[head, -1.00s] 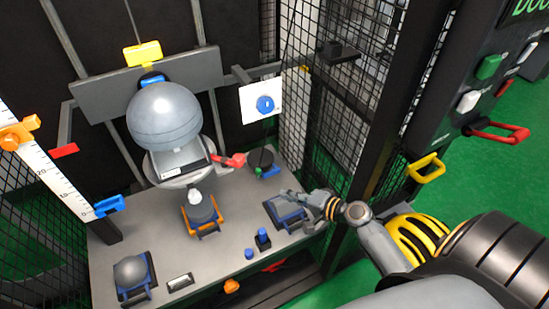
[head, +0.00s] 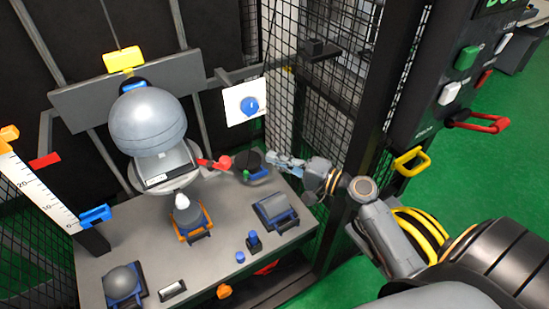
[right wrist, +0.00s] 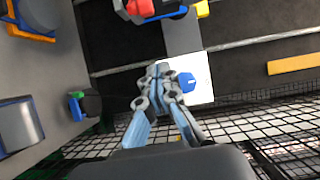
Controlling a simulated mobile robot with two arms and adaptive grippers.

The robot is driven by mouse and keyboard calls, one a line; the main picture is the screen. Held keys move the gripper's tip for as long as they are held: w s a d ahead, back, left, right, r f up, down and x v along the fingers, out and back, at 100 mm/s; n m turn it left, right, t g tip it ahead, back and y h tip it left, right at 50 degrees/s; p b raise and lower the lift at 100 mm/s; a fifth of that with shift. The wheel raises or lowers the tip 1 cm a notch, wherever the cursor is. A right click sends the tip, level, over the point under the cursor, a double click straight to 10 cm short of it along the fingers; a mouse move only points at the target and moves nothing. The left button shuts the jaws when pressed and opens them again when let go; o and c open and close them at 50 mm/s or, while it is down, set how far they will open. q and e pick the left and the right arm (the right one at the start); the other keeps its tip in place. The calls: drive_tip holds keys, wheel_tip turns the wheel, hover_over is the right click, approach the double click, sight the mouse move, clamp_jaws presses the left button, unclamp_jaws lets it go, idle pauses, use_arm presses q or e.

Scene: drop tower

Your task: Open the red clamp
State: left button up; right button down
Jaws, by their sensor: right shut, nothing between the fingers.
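The red clamp (head: 213,163) is a small red lever with a rounded knob, on the right side of the bowl-shaped holder under the grey dome (head: 148,120). My left gripper is not in view.
A dark round piece (head: 247,161) with a green part stands between clamp and gripper. A white plate with a blue knob (head: 249,106) hangs above. The mesh wall (head: 335,95) and dark post stand right of the gripper. Blue-framed blocks stand on the grey table (head: 140,255).

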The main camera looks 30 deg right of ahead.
sight(222, 164)
use_arm(q)
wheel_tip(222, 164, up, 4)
drive_tip(key=p, duration=0.3)
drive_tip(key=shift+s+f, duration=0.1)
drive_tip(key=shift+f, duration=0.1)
use_arm(e)
drive_tip(key=w+a, duration=0.5)
drive_tip(key=a, duration=0.2)
drive_tip(key=shift+a+f, duration=0.25)
drive_tip(key=shift+a, duration=0.1)
